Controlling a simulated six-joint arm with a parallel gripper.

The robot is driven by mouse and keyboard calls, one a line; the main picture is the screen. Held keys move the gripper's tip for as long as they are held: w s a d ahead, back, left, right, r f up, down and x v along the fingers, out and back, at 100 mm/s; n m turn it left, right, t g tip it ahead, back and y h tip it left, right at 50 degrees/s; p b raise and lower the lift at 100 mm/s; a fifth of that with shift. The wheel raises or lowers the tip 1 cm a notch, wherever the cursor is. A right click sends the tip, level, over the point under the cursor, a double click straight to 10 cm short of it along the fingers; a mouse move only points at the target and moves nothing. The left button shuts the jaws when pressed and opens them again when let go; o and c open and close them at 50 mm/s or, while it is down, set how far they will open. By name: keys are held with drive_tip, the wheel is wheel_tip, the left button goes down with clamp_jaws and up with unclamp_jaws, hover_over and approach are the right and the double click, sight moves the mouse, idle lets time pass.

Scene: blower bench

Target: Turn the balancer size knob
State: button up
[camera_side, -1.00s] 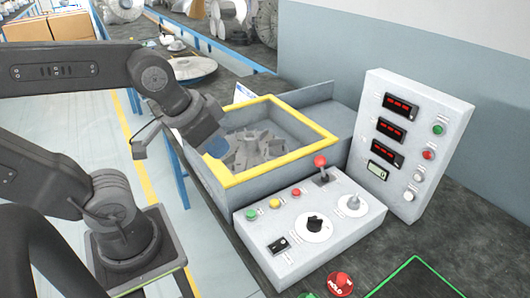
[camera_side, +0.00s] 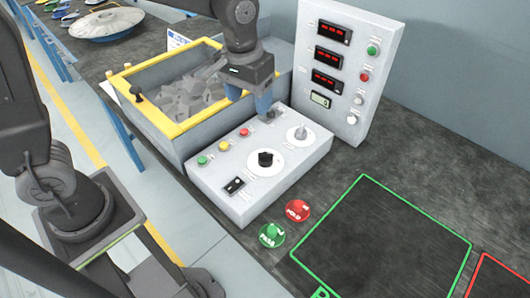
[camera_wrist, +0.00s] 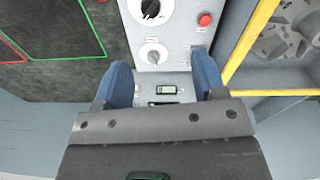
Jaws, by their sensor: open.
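The low grey control box (camera_side: 222,181) carries a black knob (camera_side: 266,158) on a white dial and a pale grey knob (camera_side: 300,133) on a second white dial. Their labels are too small to read, so I cannot tell which is the balancer size knob. The wrist view shows the black knob (camera_wrist: 151,8) at the top edge and the pale knob (camera_wrist: 153,54) below it, between and beyond the fingers. My gripper (camera_side: 250,100) is open, with blue fingers pointing down above the back of the box. In the wrist view the gripper (camera_wrist: 162,80) has nothing between its fingertips.
A yellow-rimmed bin (camera_side: 148,118) of grey parts stands beside the box. An upright panel (camera_side: 345,101) with displays stands behind. Green, yellow and red buttons (camera_side: 224,145) line the box's bin side. Round pads (camera_side: 298,211) and a green-outlined area (camera_side: 385,240) lie in front.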

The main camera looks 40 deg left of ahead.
sight(266, 153)
drive_tip(key=shift+g, duration=0.5)
drive_tip(key=f, duration=0.5)
drive_tip(key=w+d+f, duration=0.1)
drive_tip(key=f, duration=0.5)
drive_tip(key=w+d+f, duration=0.1)
drive_tip(key=f, duration=0.5)
drive_tip(key=shift+w+f, duration=0.15)
drive_tip(key=shift+w, duration=0.1)
drive_tip(key=c, duration=0.9)
